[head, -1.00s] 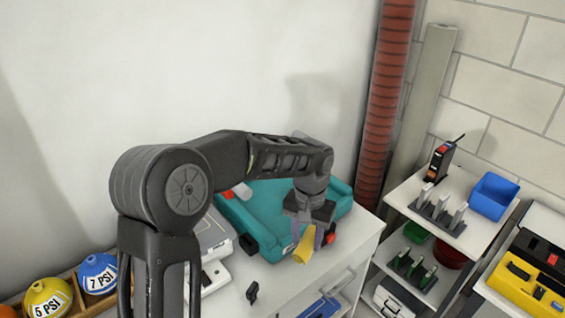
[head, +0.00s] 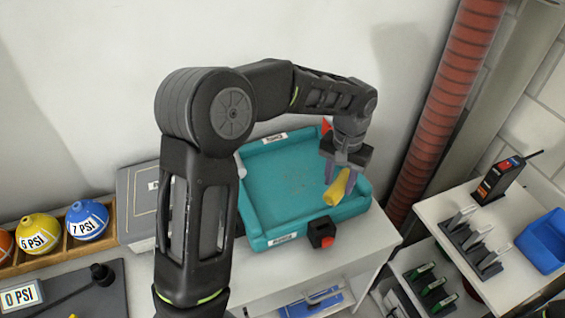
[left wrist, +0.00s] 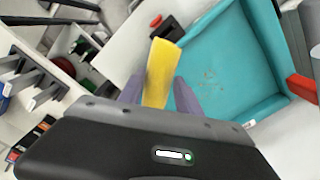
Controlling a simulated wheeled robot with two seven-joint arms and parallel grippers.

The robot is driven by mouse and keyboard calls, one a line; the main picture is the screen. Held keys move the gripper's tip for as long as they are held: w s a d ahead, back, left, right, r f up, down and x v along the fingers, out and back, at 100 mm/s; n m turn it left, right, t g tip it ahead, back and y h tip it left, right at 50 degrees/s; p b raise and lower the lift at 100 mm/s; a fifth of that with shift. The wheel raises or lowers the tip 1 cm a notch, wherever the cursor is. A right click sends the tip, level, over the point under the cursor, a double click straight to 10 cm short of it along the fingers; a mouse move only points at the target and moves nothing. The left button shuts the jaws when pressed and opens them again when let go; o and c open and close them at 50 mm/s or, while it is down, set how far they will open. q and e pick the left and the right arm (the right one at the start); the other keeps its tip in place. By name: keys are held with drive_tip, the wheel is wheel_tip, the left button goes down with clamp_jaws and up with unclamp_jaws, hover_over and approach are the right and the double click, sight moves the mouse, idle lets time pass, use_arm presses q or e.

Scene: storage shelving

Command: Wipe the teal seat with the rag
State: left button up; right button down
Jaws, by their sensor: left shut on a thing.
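The teal seat (head: 278,185) is a shallow tray-like piece with raised edges on the white cabinet top. In the left wrist view the teal seat (left wrist: 222,75) shows small brownish specks on its inner surface. My left gripper (head: 340,180) is shut on the yellow rag (head: 340,190) over the right side of the seat. In the left wrist view the rag (left wrist: 162,70) sticks out between the purple-grey fingers. I cannot tell whether the rag touches the seat. My right gripper is not in view.
A black block with a red button (head: 321,232) stands at the seat's front edge. Yellow and blue balls (head: 88,219) sit in a wooden rack at left. A red ribbed pipe (head: 448,100) rises at right, near a shelf with a blue bin (head: 545,240).

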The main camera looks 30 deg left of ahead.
use_arm(q)
drive_tip(key=s+a+f+n+p, duration=0.1)
drive_tip(key=s+a+f+p, duration=0.1)
drive_tip(key=a, duration=1.4)
drive_tip(key=shift+s+p, duration=0.15)
drive_tip(key=shift+p, duration=0.4)
drive_tip(key=shift+f, duration=0.1)
